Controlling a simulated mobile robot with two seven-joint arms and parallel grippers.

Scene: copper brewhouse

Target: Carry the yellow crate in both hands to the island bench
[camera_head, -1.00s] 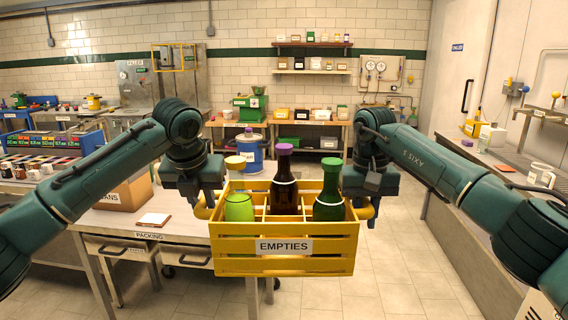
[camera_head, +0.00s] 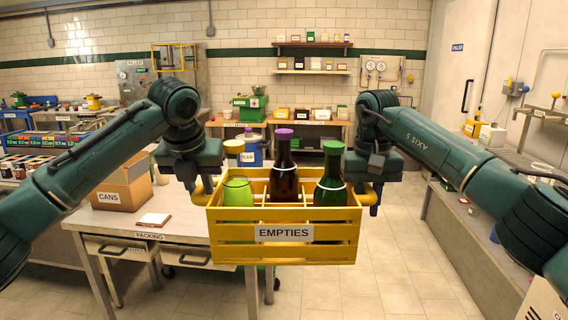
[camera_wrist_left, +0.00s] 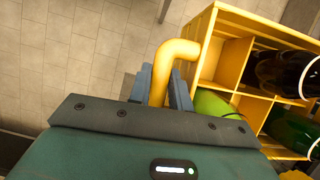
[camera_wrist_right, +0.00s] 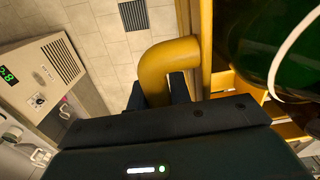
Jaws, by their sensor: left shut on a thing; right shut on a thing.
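The yellow crate (camera_head: 284,250), labelled EMPTIES, hangs level in the air between my two grippers. It holds a light green bottle or cup (camera_head: 237,193), a dark brown bottle with a purple cap (camera_head: 284,185) and a green bottle with a green cap (camera_head: 330,187). My left gripper (camera_head: 203,190) is shut on the crate's left handle, a bent yellow tube (camera_wrist_left: 172,65). My right gripper (camera_head: 367,190) is shut on the right handle, seen in the right wrist view (camera_wrist_right: 162,68). I cannot tell which surface is the island bench.
A packing table (camera_head: 190,222) with a CANS box (camera_head: 120,190) stands at the left, close to the crate. A counter (camera_head: 460,205) runs along the right wall. Back benches with shelves stand against the tiled wall. Tiled floor (camera_head: 395,270) is clear at the right front.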

